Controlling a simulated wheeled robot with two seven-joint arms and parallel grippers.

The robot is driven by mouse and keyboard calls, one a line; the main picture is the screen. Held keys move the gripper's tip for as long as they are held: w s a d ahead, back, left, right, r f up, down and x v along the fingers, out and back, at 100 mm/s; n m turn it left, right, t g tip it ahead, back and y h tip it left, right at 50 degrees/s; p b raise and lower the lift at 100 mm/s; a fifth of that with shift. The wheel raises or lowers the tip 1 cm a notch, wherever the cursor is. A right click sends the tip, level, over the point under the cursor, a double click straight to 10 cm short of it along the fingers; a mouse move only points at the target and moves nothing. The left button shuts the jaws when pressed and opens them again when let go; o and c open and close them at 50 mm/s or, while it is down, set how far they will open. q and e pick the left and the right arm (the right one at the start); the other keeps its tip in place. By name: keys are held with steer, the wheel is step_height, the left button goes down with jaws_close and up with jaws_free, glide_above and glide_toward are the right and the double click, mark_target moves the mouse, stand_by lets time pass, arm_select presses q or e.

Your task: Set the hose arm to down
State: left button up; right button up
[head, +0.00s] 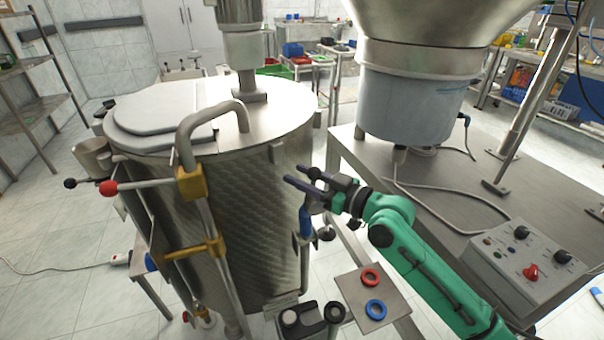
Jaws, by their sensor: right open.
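A large steel tank (250,220) fills the left and middle of the head view. A grey bent pipe (205,113) arches from its lid and runs down the front through brass fittings (192,184). A lever with a red knob (108,187) sticks out left from the upper fitting. At the tank's right side a blue handle (305,221) stands upright on a thin pipe. I cannot tell which part is the hose arm. My right gripper (291,175) is open beside the tank's right wall, just above the blue handle, its fingers pointing left. Contact is unclear. My left gripper is out of view.
A steel table (470,205) at the right carries a large hopper (415,90) and a control box (528,262). A small plate (352,292) with a red ring (370,276) and a blue ring (376,309) lies below my right arm.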

jaws_close()
stand_by(1.4)
